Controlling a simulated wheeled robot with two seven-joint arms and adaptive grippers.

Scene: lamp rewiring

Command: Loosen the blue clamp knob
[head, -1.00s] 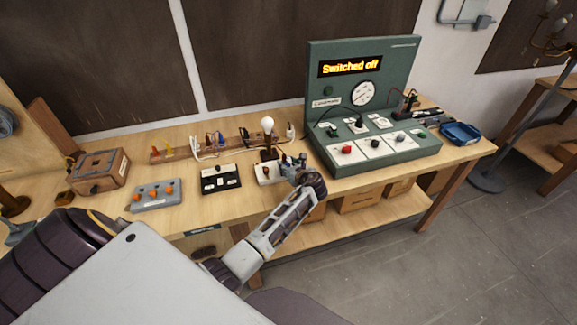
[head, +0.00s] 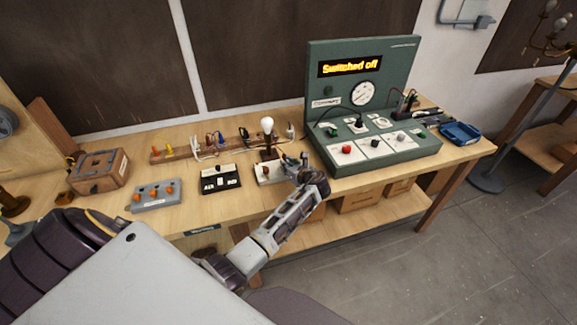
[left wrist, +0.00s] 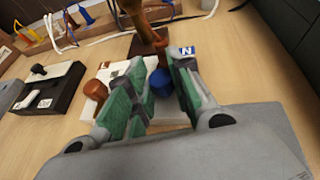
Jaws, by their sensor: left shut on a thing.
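The blue clamp knob (left wrist: 161,82) shows between the green-padded fingers of my left gripper (left wrist: 155,92) in the left wrist view. The gripper is shut on it, with the fingers on either side. The knob sits at the foot of a brown lamp stem (left wrist: 158,48), on a pale base with an orange-brown knob (left wrist: 94,88) to its left. In the head view my left gripper (head: 292,162) is at the right side of the base, below the lit-looking white bulb (head: 267,124), and my wrist hides the blue knob. My right gripper is not in view.
A green test console (head: 400,155) reading "Switched off" stands just right of the gripper. A black switch block (head: 221,180) and a grey box with orange knobs (head: 156,195) lie to the left. A wooden rack with wires (head: 180,155) is behind.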

